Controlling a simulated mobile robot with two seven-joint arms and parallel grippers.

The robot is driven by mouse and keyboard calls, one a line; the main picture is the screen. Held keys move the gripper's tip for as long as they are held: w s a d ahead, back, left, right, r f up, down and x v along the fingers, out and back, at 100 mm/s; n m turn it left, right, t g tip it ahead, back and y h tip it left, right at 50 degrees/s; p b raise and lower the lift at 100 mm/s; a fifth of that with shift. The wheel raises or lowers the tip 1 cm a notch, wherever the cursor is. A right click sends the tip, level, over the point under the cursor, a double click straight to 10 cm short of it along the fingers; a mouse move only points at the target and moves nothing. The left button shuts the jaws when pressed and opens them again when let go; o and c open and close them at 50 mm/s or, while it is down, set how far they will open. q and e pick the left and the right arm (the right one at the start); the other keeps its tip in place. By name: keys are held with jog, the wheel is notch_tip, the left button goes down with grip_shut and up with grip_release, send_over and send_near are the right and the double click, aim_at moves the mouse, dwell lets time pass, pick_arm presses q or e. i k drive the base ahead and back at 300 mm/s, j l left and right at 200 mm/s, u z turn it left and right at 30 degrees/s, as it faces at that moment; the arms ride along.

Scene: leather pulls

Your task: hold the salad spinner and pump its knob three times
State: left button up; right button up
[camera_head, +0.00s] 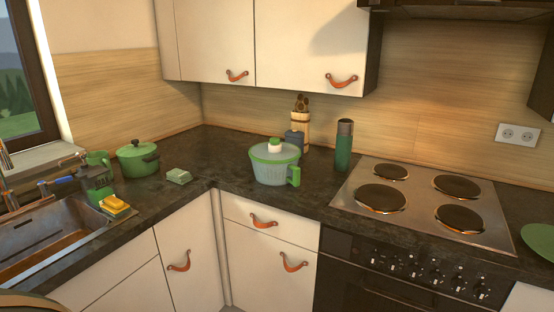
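The salad spinner (273,168) stands upright on the dark counter near the corner, left of the stove. Neither of my grippers shows in the head view, and nothing touches the spinner.
A stove (425,207) lies right of the spinner. A green bottle (343,146) and a wooden block (300,123) stand behind it. A green pot (138,158), a small green box (178,176) and the sink (50,235) are left. Counter in front of the spinner is clear.

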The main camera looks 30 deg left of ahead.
aim_at(275, 140)
jog(key=i+j+u, duration=0.2)
jog(key=i+j, duration=0.2)
jog(key=i+j+u, duration=0.2)
jog(key=i, duration=0.3)
jog(key=i+j+u, duration=0.25)
jog(key=i, duration=0.25)
jog(key=i+j+u, duration=0.2)
